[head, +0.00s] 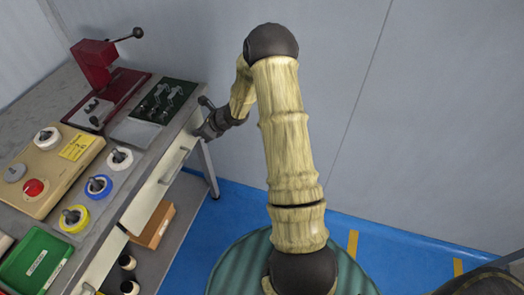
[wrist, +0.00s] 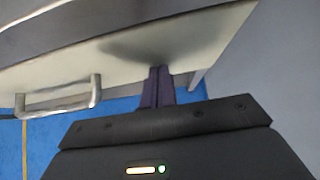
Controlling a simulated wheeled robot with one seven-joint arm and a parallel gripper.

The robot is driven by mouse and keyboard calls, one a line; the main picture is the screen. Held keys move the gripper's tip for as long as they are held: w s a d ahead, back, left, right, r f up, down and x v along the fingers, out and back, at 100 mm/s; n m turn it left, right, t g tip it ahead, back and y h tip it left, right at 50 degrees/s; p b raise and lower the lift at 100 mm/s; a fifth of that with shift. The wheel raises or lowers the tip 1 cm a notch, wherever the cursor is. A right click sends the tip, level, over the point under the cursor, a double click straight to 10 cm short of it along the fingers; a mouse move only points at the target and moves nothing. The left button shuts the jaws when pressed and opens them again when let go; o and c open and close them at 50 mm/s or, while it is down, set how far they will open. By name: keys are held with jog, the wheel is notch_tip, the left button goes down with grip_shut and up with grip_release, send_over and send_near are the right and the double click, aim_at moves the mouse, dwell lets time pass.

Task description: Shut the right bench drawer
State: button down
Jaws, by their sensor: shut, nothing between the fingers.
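The right bench drawer (head: 150,197) has a cream front with a pale bar handle (head: 173,166), under the bench's front edge. In the head view its front looks close to the bench edge; I cannot tell exactly how far out it stands. In the wrist view the drawer front (wrist: 215,50) spans the upper part, with the handle (wrist: 60,98) at left. My gripper (head: 207,130) is at the far end of this drawer front. Its fingers (wrist: 158,72) are shut and empty, with the tips at or very near the panel, away from the handle; contact is not clear.
A brown box (head: 153,226) sits on the shelf below. Blue floor (head: 225,205) lies clear beside the bench; a grey wall stands behind.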

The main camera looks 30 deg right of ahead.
jog(key=shift+w+a, duration=0.9)
jog(key=shift+w, duration=0.2)
jog(key=shift+a+r, duration=0.1)
jog(key=shift+r, duration=0.05)
jog(key=shift+w+a+r, duration=0.1)
jog(key=shift+d, duration=0.3)
send_near(191, 128)
jog(key=s+d+f, duration=0.2)
jog(key=d, duration=0.1)
jog(key=shift+s+r, duration=0.45)
jog(key=shift+s, duration=0.15)
